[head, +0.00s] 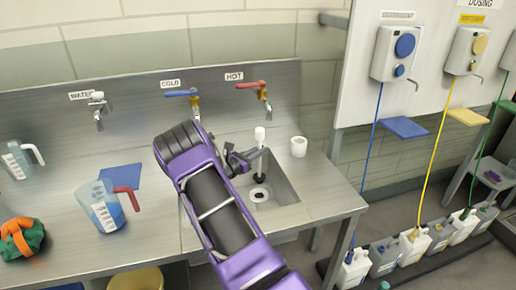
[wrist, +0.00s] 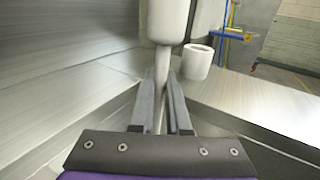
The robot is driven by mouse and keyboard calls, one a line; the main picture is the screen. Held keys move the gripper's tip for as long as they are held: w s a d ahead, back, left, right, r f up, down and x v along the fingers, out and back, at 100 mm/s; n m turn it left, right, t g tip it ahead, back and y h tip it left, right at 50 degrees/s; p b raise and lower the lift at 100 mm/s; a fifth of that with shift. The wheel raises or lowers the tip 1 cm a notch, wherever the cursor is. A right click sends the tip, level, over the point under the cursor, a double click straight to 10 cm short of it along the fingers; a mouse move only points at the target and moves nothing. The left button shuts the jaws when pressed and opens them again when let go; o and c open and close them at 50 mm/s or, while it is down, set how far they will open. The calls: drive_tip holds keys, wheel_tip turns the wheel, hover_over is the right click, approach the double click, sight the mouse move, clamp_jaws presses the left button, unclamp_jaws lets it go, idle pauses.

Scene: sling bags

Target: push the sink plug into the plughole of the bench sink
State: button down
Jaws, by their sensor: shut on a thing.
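The sink plug has a white handle (head: 259,134) on top, a thin stem and a dark lower end (head: 259,177). My gripper (head: 258,154) is shut on the stem below the white handle. The wrist view shows the white handle (wrist: 167,24) above and the stem between the fingers (wrist: 161,95). The plug hangs upright over the bench sink (head: 283,190). The plughole (head: 259,194) shows as a ring with a dark middle in the sink floor. The plug's lower end appears apart from it and above it; the wrist view hides the lower end.
A white cup (head: 299,146) stands on the bench right of the sink. The hot tap (head: 263,92) and cold tap (head: 190,97) are behind. A jug of blue liquid (head: 104,208) and an orange-green cloth (head: 21,238) are on the left.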

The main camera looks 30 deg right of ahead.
idle(0.3)
drive_tip(key=b, duration=0.5)
hover_over(259, 177)
drive_tip(key=shift+w+d+f, duration=0.1)
drive_tip(key=shift+f, duration=1.3)
drive_tip(key=shift+w+d+f, duration=0.1)
drive_tip(key=shift+f, duration=1.3)
drive_tip(key=shift+f+b, duration=1.75)
drive_tip(key=shift+b, duration=0.05)
drive_tip(key=c, duration=0.8)
unclamp_jaws()
drive_tip(key=shift+r, duration=0.1)
wheel_tip(259, 177, up, 10)
drive_tip(key=shift+f+p, duration=0.1)
drive_tip(key=shift+p, duration=0.65)
